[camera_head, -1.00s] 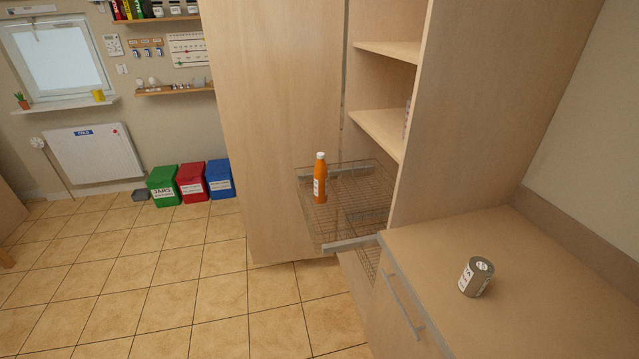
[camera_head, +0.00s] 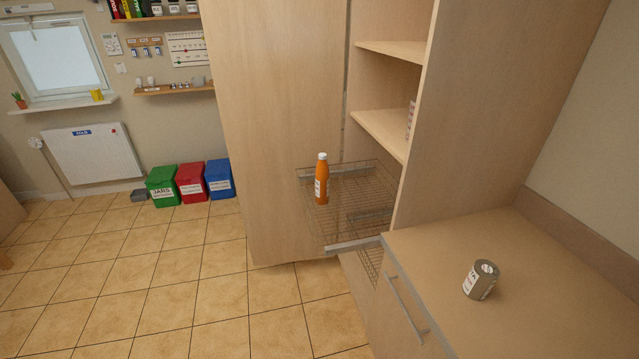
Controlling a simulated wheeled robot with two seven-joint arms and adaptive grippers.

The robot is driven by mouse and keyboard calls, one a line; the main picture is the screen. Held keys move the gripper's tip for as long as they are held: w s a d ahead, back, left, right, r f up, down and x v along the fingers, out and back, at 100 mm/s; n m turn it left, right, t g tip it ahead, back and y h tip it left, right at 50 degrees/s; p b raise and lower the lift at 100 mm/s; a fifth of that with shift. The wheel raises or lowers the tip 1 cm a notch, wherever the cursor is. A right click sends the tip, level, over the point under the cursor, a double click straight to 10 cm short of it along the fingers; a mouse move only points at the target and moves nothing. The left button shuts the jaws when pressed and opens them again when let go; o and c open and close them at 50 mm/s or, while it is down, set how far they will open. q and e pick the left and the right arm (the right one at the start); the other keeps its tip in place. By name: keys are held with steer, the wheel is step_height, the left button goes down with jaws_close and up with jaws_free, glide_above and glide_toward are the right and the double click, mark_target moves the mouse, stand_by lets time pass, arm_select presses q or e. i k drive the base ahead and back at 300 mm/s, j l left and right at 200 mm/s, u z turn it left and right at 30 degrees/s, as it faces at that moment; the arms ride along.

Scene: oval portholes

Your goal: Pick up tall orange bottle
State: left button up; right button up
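The tall orange bottle (camera_head: 321,184) has a white cap and a white label. It stands upright in the pulled-out wire basket (camera_head: 346,232), towards its left back part. Nothing touches the bottle from above. Neither of my grippers is in view.
A tall wooden cabinet (camera_head: 275,120) with open shelves (camera_head: 385,130) stands behind and beside the basket. A counter (camera_head: 560,290) at the right holds a grey can (camera_head: 481,280). Green (camera_head: 162,187), red (camera_head: 191,182) and blue (camera_head: 219,179) bins stand by the far wall. The tiled floor (camera_head: 150,290) at left is clear.

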mark_target(322, 173)
steer(key=i+j+u, duration=0.3)
steer(key=i+j, duration=0.8)
steer(key=j+u, duration=0.1)
steer(key=i+l+z, duration=0.1)
